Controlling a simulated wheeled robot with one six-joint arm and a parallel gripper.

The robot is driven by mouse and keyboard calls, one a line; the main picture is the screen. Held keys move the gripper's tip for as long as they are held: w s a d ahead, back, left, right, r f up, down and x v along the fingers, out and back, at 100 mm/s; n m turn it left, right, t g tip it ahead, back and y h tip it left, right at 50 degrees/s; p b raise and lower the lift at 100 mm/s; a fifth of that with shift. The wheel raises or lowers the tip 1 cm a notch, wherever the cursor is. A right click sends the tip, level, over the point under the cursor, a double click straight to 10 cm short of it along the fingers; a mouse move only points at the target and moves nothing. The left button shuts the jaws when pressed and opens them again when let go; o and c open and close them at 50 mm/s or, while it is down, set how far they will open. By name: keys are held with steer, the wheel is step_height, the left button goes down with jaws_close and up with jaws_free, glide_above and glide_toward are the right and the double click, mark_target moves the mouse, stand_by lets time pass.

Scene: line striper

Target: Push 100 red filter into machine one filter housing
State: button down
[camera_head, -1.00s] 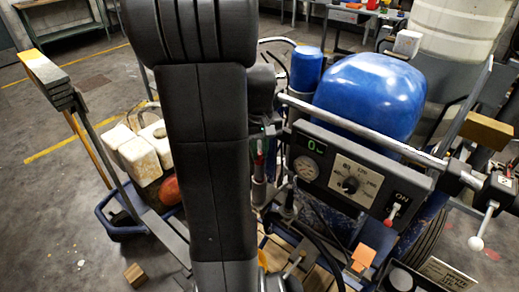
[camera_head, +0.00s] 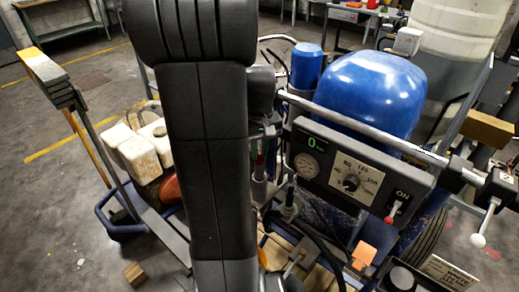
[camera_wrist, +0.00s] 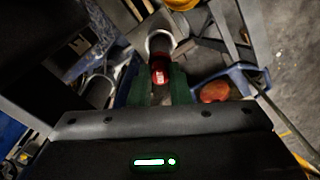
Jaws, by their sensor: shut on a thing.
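In the wrist view my gripper (camera_wrist: 158,92) is shut on a red filter (camera_wrist: 160,72), held between its two green fingers. The filter has a small pale label. Its far end meets the pale round rim of a cylindrical housing (camera_wrist: 161,42); I cannot tell how deep it sits inside. In the head view my own arm covers most of this area. A thin red piece (camera_head: 260,157), likely the filter, shows just right of the arm. The striper's control panel (camera_head: 350,172) has a dial, a gauge and a red switch marked ON.
A blue tank (camera_head: 370,92) and a metal handlebar (camera_head: 350,122) stand close to the right of my arm. A reddish round thing (camera_wrist: 214,92) is right of the fingers in the wrist view.

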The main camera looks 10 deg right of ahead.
mark_target(259, 169)
steer(key=shift+s+f, duration=0.2)
steer(key=shift+w+r+p, duration=0.15)
steer(key=shift+r+p, duration=0.25)
steer(key=shift+p, duration=0.3)
stand_by(1.7)
steer(key=shift+f+b, duration=2.7)
steer(key=shift+f, duration=1.2)
stand_by(0.9)
steer(key=c, duration=0.9)
jaws_free()
steer(key=shift+c, duration=0.2)
